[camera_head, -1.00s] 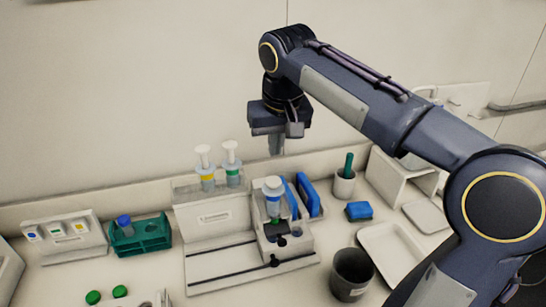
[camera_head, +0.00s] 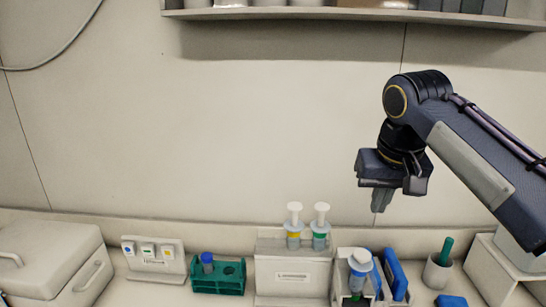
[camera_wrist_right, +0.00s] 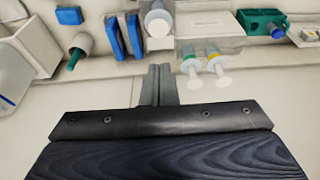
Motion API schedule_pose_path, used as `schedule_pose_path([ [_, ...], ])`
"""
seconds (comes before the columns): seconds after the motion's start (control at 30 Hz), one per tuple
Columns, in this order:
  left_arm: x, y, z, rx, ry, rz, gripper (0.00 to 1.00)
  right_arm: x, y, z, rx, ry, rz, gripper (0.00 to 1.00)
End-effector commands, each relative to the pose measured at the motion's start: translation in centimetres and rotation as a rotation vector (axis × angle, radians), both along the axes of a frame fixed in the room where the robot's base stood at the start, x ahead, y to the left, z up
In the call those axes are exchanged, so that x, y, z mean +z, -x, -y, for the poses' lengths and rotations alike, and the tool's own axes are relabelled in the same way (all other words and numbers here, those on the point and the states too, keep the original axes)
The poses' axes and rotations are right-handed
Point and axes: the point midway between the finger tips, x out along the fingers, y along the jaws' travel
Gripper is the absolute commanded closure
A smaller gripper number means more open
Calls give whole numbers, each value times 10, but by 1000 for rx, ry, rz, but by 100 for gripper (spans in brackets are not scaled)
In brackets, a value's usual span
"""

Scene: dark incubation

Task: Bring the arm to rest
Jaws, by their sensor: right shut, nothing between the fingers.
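My right gripper (camera_head: 381,200) hangs pointing down in the head view, in the air above the back of the bench and clear of the things there. Its fingers are together with nothing between them. In the right wrist view the shut fingers (camera_wrist_right: 160,85) show against the wall and bench, touching nothing. My right arm (camera_head: 465,155) comes in from the right edge. My left gripper is not in view.
A white stand (camera_head: 292,275) holds two syringes with yellow and green bands. Beside it are a white-capped tube (camera_head: 360,262), blue upright pieces (camera_head: 395,272) and a cup (camera_head: 437,273). A green rack (camera_head: 218,280) and a white box (camera_head: 60,262) stand left. A shelf (camera_head: 360,14) runs overhead.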

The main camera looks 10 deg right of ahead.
Motion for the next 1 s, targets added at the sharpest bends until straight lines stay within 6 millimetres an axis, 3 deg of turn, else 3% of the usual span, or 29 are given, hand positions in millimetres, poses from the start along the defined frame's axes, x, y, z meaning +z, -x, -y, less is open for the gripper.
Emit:
schedule_pose_path([
  [0.17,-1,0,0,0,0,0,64,-28,32,-2,62,-28,21,100],
  [0.27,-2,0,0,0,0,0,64,-62,65,-8,111,-75,51,100],
  [0.5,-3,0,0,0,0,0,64,-163,145,-39,159,-241,145,100],
  [0.63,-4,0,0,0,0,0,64,-204,173,-57,149,-310,194,100],
  [0.8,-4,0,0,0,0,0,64,-230,189,-69,137,-352,225,100],
  [1.0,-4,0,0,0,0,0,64,-233,190,-71,136,-357,227,100],
])
